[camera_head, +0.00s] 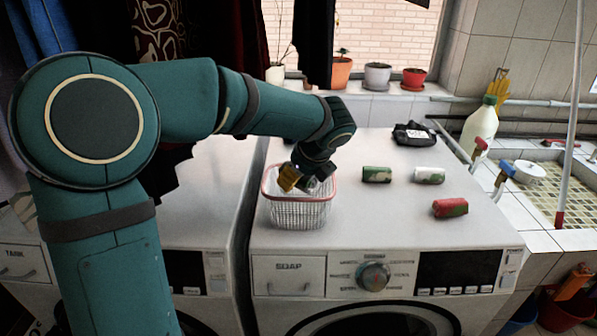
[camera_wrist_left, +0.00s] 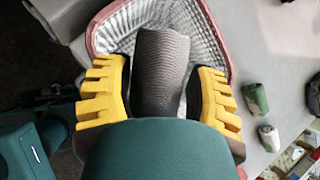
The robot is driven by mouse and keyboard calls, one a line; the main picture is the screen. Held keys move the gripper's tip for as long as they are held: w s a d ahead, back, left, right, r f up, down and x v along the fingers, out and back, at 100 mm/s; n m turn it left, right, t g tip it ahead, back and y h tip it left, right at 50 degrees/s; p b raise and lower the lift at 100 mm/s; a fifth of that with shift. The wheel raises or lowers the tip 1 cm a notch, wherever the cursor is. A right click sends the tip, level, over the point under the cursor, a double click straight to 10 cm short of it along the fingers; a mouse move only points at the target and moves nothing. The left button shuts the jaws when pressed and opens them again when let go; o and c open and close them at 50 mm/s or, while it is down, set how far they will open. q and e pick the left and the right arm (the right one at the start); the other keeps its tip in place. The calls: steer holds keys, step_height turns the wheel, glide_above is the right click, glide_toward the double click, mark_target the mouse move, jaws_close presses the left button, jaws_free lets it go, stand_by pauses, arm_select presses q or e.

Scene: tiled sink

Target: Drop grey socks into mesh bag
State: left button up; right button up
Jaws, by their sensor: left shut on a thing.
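My left gripper (camera_head: 300,181) is over the white mesh bag with a red rim (camera_head: 300,214), which stands on the washing machine. In the left wrist view, the yellow fingers (camera_wrist_left: 160,92) are on both sides of a rolled grey sock bundle (camera_wrist_left: 163,60), the grey socks. The gripper is shut on this roll. The roll lies over the opening of the mesh bag (camera_wrist_left: 113,30), whose pale mesh inside shows around it. In the head view the roll is mostly hidden by the gripper. My right gripper does not show.
A green-and-white roll (camera_head: 377,174), a white-and-green roll (camera_head: 429,175) and a red roll (camera_head: 450,208) lie right of the bag. A black bundle (camera_head: 413,134) lies behind them. A tiled sink (camera_head: 545,185) is at the right.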

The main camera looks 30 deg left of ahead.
arm_select(q)
steer(key=shift+f, duration=0.1)
steer(key=o, duration=1.1)
steer(key=shift+o, duration=0.2)
steer(key=shift+r, duration=0.45)
steer(key=p+v, duration=0.1)
steer(key=v, duration=0.5)
steer(key=shift+s+d+f+p, duration=0.1)
steer(key=shift+d+f+p, duration=0.1)
steer(key=shift+p, duration=0.15)
steer(key=s+d, duration=0.5)
steer(key=d, duration=0.4)
steer(key=shift+d, duration=0.35)
steer(key=shift+s+f, duration=0.1)
